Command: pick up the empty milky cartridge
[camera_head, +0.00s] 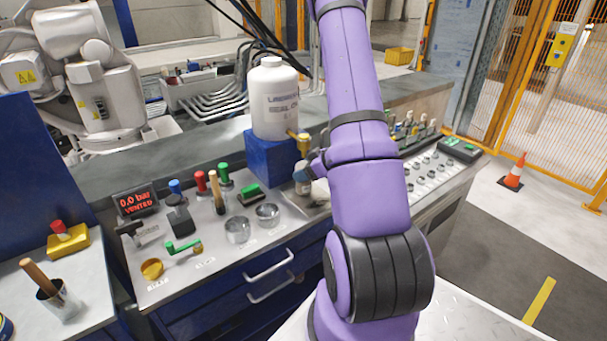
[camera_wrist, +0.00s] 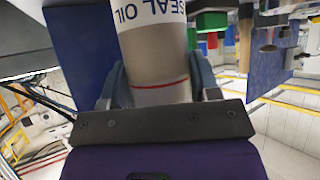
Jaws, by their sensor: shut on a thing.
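My gripper (camera_wrist: 158,88) has its two blue-grey fingers on either side of a pale, greyish cartridge (camera_wrist: 155,60) and is shut on it. The cartridge has a red ring around it and a white band that reads "SEAL OIL". Its far end is cut off by the top of the wrist view, and I cannot tell its fill. In the head view my gripper (camera_head: 304,172) is at the console, just in front of the blue block. A small pale part of the cartridge (camera_head: 302,188) shows below the fingers; my arm hides the area to the right.
A large white bottle (camera_head: 273,100) stands on the blue block (camera_head: 268,158), with a brass tap (camera_head: 303,140) close by my gripper. Metal cups (camera_head: 238,229), coloured handles and a "0.0 bar VENTED" display (camera_head: 135,202) sit to the left. Small fittings (camera_head: 425,170) line the console at right.

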